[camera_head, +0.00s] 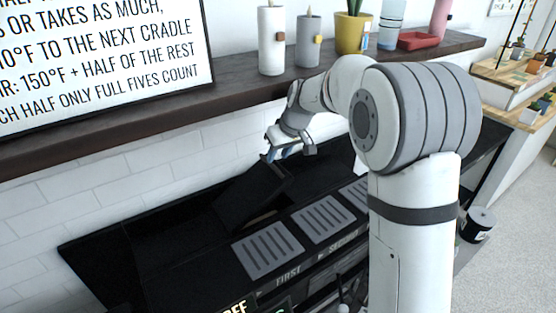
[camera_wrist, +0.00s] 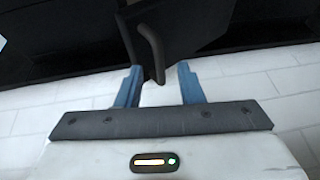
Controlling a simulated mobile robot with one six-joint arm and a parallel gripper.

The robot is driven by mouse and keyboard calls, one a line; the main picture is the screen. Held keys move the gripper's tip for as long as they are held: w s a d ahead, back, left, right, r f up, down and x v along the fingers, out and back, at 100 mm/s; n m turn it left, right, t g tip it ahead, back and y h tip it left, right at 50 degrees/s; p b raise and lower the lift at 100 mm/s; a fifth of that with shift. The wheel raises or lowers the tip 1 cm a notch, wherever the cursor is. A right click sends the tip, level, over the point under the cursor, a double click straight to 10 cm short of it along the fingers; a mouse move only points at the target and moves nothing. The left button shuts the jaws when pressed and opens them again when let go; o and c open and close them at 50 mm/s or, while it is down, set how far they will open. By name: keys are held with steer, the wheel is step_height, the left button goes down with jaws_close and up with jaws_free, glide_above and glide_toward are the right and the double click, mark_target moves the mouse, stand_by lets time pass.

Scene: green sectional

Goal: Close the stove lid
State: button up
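The stove lid (camera_head: 248,196) is a black panel, tilted up over the black stove top (camera_head: 110,250) against the white tiled wall. In the wrist view the lid (camera_wrist: 195,25) is a dark panel at the top, with a curved dark handle (camera_wrist: 150,45) on it. My gripper (camera_head: 272,156) is at the lid's raised upper edge. In the wrist view its blue fingers (camera_wrist: 158,72) are apart. The handle's lower end shows between the fingertips. I cannot tell whether either finger touches it.
Several grey slotted plates (camera_head: 268,250) line the stove's front, with "FIRST" lettering below. A dark shelf (camera_head: 235,83) runs above, holding canisters (camera_head: 271,40), a yellow pot (camera_head: 352,33) and a red tray (camera_head: 418,41). A sign (camera_head: 95,60) stands at left.

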mark_target(276, 161)
steer(key=shift+x, duration=2.2)
steer(key=shift+d, duration=0.15)
steer(key=shift+c, duration=0.3)
jaws_close()
